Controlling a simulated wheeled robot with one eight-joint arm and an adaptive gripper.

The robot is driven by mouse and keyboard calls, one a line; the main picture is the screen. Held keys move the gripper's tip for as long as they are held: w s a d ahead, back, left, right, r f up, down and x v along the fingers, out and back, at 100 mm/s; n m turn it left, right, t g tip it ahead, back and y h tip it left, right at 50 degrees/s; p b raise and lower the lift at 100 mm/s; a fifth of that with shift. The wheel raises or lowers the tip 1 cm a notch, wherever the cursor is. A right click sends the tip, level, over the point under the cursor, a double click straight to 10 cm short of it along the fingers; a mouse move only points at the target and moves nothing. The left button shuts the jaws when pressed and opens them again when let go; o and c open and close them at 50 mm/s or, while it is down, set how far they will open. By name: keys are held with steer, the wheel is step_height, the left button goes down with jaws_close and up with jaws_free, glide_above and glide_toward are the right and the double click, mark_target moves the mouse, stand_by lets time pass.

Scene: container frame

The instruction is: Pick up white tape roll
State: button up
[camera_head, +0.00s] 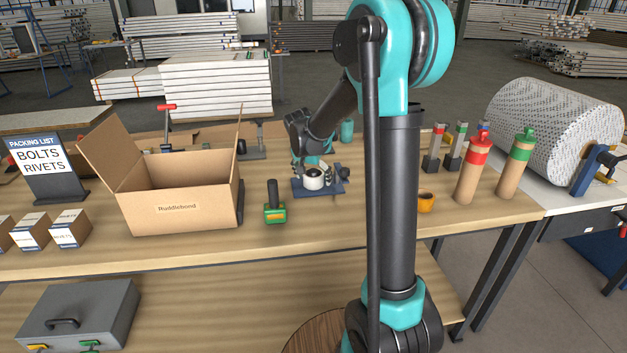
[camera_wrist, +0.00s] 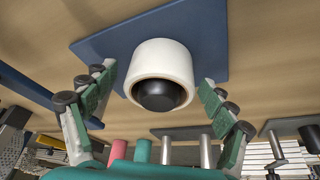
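The white tape roll (camera_head: 314,179) stands on a blue board (camera_head: 329,191) on the workbench. In the wrist view the white tape roll (camera_wrist: 162,62) shows as a thick white ring with a dark round core, on the blue board (camera_wrist: 208,25). My gripper (camera_wrist: 157,88) is open, with one green-padded finger on each side of the roll. Gaps show between the pads and the roll, and I see no contact. In the head view my gripper (camera_head: 312,165) is at the roll and hides part of it.
An open cardboard box (camera_head: 181,211) stands at the left. A green-based tool with a black handle (camera_head: 273,203) stands between box and board. An orange tape roll (camera_head: 426,202) and capped cardboard tubes (camera_head: 471,172) are at the right.

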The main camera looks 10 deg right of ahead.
steer(key=c, duration=1.1)
steer(key=shift+c, duration=0.2)
